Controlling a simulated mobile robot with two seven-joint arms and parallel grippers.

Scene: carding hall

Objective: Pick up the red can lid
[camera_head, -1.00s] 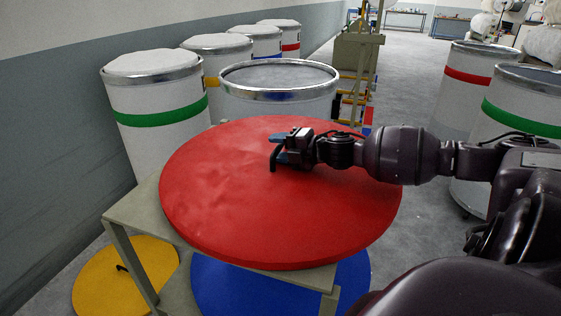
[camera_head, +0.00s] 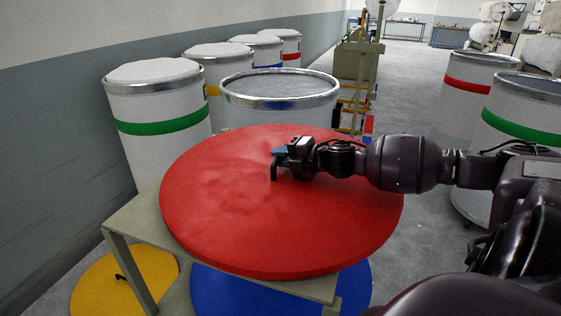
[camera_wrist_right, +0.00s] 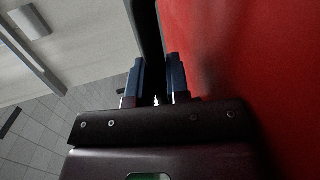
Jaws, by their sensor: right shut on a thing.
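The red can lid (camera_head: 225,220) is a large flat disc over a grey-green stand (camera_head: 140,225). I cannot tell whether it touches the stand top. My right gripper (camera_head: 278,158) reaches in from the right above the middle of the lid. It is shut on the lid's black handle (camera_head: 274,172), mostly hidden by the fingers in the head view. In the right wrist view the handle (camera_wrist_right: 151,30) runs between the two blue fingers (camera_wrist_right: 157,82), with the red lid surface (camera_wrist_right: 225,60) to the right. My left gripper is not in view.
An open can (camera_head: 280,90) stands just behind the lid. More cans, one with a green band (camera_head: 165,122), line the left wall; others (camera_head: 530,115) stand at right. A yellow lid (camera_head: 125,280) and a blue lid (camera_head: 230,290) lie low by the stand. The aisle floor is clear.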

